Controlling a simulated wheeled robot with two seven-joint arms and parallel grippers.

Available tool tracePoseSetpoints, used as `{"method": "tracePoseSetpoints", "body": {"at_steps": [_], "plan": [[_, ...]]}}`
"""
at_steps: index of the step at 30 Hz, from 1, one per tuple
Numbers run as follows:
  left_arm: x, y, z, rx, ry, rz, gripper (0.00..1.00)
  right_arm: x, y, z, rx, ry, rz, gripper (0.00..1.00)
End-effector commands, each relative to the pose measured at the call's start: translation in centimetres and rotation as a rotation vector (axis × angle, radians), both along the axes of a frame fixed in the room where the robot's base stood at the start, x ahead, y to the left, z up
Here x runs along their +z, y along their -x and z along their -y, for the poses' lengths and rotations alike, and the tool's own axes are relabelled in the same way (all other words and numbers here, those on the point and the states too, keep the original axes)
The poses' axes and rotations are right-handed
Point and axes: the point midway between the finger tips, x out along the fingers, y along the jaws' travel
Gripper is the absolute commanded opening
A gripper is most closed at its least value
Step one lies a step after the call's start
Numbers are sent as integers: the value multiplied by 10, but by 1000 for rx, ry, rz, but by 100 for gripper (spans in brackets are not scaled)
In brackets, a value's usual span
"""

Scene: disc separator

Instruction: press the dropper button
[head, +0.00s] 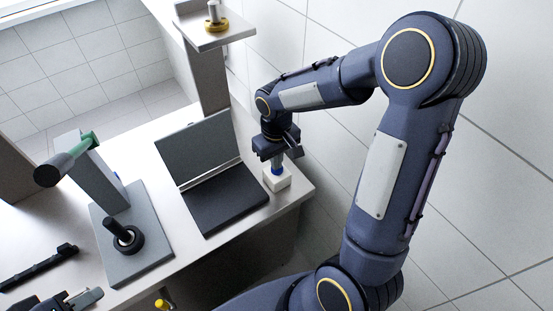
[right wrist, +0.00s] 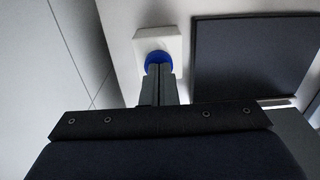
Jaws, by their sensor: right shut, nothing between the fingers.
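The dropper button is a blue round cap (head: 278,171) on a small white box (head: 283,183) near the table's right corner. In the right wrist view the blue cap (right wrist: 158,60) sits on the white box (right wrist: 158,38), its near part hidden by my fingertips. My right gripper (head: 278,163) points down over the cap, fingers shut and empty; its fingertips (right wrist: 159,72) are at the cap, and I cannot tell whether they touch or press it. My left gripper (head: 78,299) is partly in view at the bottom left; its jaws are unclear.
A dark hinged panel (head: 224,198) lies open left of the button. A grey stand (head: 100,183) with a green-and-black handle and a black knob stands further left. A post (head: 212,90) carries a shelf with a brass piece (head: 214,24). The table ends just right of the box.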

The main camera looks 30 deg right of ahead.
Motion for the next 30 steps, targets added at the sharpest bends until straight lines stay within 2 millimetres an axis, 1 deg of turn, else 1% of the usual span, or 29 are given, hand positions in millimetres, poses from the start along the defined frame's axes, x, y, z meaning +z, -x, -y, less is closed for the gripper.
{"method": "tracePoseSetpoints", "body": {"at_steps": [5,11,21,23,26,29,30], "plan": [[-2,0,0,0,0,0,36,-2,0,0,0,0,0,0],[-21,0,0,0,0,0,36,-25,0,0,1,0,-1,0],[-19,0,0,0,0,0,36,-27,3,0,-2,-1,-10,0],[-17,0,0,0,0,0,36,-24,2,0,-3,-1,-10,0],[-7,0,0,0,0,0,36,-11,1,1,-4,-1,-6,0],[10,0,0,0,0,0,36,11,-3,2,-3,1,2,0],[18,0,0,0,0,0,36,21,-5,2,-2,1,7,0]]}}
